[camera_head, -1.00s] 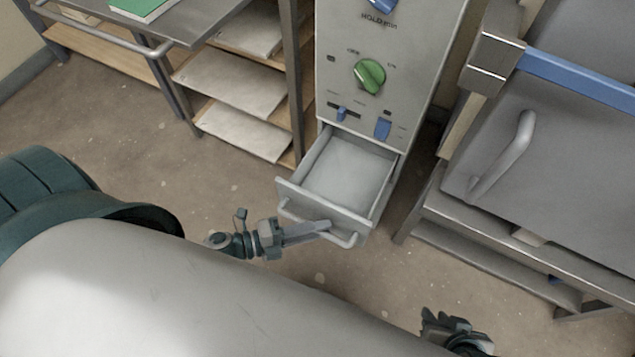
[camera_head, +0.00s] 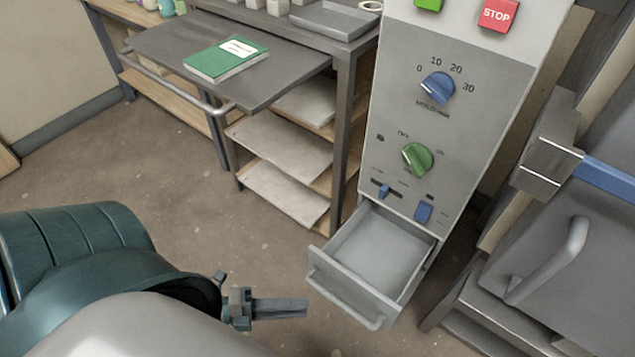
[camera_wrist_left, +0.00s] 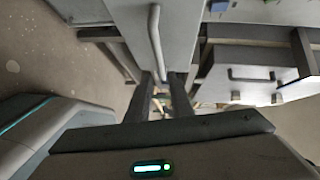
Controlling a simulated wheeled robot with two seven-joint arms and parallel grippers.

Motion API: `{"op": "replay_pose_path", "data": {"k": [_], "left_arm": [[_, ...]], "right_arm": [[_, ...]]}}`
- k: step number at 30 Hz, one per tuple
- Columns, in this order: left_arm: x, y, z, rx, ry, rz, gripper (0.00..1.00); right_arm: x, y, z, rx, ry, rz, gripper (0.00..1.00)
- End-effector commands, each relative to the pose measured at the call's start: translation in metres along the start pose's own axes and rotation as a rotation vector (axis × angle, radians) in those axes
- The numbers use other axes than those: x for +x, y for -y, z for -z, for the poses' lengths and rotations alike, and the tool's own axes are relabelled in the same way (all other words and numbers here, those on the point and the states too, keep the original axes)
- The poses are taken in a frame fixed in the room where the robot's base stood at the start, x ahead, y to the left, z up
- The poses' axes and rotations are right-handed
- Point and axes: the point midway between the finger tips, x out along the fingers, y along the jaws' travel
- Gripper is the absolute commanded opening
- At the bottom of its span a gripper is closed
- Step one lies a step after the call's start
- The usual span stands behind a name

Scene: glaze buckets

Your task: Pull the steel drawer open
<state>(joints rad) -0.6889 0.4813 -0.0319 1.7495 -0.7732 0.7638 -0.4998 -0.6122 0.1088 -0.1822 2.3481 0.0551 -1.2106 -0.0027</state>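The steel drawer (camera_head: 372,252) stands pulled out from the bottom of the grey control cabinet, and its empty tray shows. Its bar handle (camera_head: 345,302) is on the front face and also shows in the left wrist view (camera_wrist_left: 156,42). My left gripper (camera_head: 300,308) is just left of the handle in the head view, apart from it. In the left wrist view its two fingers (camera_wrist_left: 161,78) are spread with a gap between them, and nothing is gripped. My right gripper is out of view.
The control cabinet (camera_head: 455,130) has a blue dial, a green knob and a red stop button. A metal bench with a pull-out shelf (camera_head: 150,45) carrying a green book (camera_head: 227,60) stands left. A grey unit with a large handle (camera_head: 553,262) stands right. Floor lies open at left.

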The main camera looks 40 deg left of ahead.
Motion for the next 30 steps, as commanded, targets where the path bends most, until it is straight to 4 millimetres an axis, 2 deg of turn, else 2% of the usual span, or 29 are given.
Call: {"op": "replay_pose_path", "data": {"k": [3,10,15,30], "left_arm": [[-0.023,-0.001,0.0,-0.001,0.0,-0.003,0.2],[-0.05,-0.001,0.0,-0.001,0.0,-0.001,0.2],[-0.056,0.0,0.0,-0.001,0.0,0.0,0.2],[-0.056,0.0,0.0,0.0,0.0,0.0,0.2]], "right_arm": [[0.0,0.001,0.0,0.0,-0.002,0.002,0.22],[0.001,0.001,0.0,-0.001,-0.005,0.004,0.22],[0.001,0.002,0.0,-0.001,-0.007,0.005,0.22],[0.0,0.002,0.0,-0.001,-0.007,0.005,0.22]]}}
